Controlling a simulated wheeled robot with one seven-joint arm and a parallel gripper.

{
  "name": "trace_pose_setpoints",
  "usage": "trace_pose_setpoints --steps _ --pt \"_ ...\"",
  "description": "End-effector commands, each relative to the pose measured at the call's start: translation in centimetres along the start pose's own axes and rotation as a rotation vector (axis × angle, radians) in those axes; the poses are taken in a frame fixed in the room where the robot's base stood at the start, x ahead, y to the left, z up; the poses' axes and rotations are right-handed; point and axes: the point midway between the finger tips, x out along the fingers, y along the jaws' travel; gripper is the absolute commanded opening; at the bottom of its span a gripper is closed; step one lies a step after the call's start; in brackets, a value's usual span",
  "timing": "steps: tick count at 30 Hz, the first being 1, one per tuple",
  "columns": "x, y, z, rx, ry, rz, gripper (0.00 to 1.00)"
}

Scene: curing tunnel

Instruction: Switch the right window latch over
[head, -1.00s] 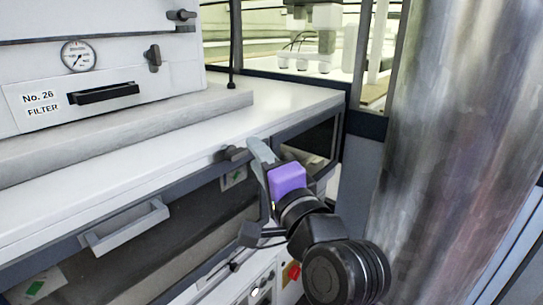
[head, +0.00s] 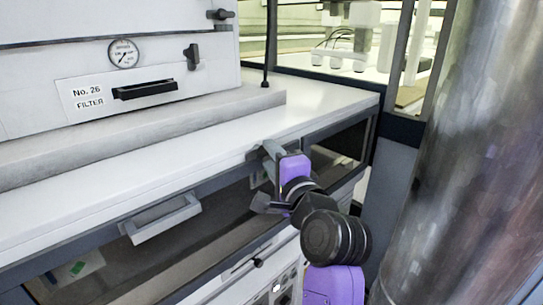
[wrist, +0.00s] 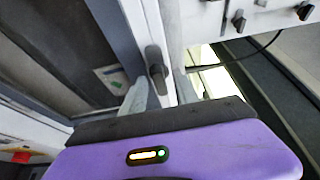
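The right window latch (wrist: 156,66) is a small dark lever on the light window frame in the wrist view. In the head view only a dark bit of it (head: 255,153) shows under the worktop edge, beside my fingers. My gripper (wrist: 161,92) is open, with one pale finger on each side of the latch's lower end in the wrist view. Whether either finger touches the latch cannot be told. In the head view my gripper (head: 271,150) is at the worktop's front edge, and my wrist hides much of the window behind it.
A white worktop (head: 325,95) runs above the window, with a filter housing (head: 160,60) and gauge on it. A grey handle (head: 162,218) sticks out on the left. A large metal duct (head: 460,150) stands close on the right. A dark cable (wrist: 245,58) hangs in the wrist view.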

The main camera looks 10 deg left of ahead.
Motion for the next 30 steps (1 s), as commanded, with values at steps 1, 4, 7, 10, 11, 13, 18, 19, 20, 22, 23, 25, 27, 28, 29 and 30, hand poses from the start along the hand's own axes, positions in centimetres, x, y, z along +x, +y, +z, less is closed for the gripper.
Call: trace_pose_setpoints --steps 1,4,7,10,11,13,18,19,20,22,23,25,27,28,29,30 --pt "0.04 0.00 -0.03 0.000 0.000 0.000 0.36" --pt "0.03 0.02 -0.03 0.000 0.000 0.000 0.36" --pt "0.02 0.02 -0.02 0.000 0.000 0.000 0.32" --pt "0.02 0.02 -0.02 0.000 0.000 0.000 0.13" --pt "0.01 0.02 -0.02 0.000 0.000 0.000 0.07" --pt "0.01 0.03 -0.02 0.000 0.000 0.000 0.00" --pt "0.00 0.06 -0.02 -0.001 0.000 0.000 0.00" --pt "0.00 0.09 -0.02 -0.002 0.000 0.000 0.00" --pt "0.00 0.11 -0.03 -0.004 0.000 -0.001 0.00" --pt "-0.01 0.20 -0.06 -0.012 0.001 -0.004 0.00" --pt "-0.01 0.25 -0.07 -0.018 0.001 -0.006 0.00" --pt "-0.01 0.38 -0.07 -0.037 0.001 -0.014 0.00" --pt "-0.01 0.52 -0.10 -0.063 0.001 -0.025 0.00" --pt "-0.01 0.57 -0.10 -0.078 0.001 -0.031 0.00" --pt "-0.01 0.63 -0.12 -0.094 0.001 -0.038 0.00" --pt "-0.02 0.73 -0.16 -0.117 0.002 -0.047 0.00"
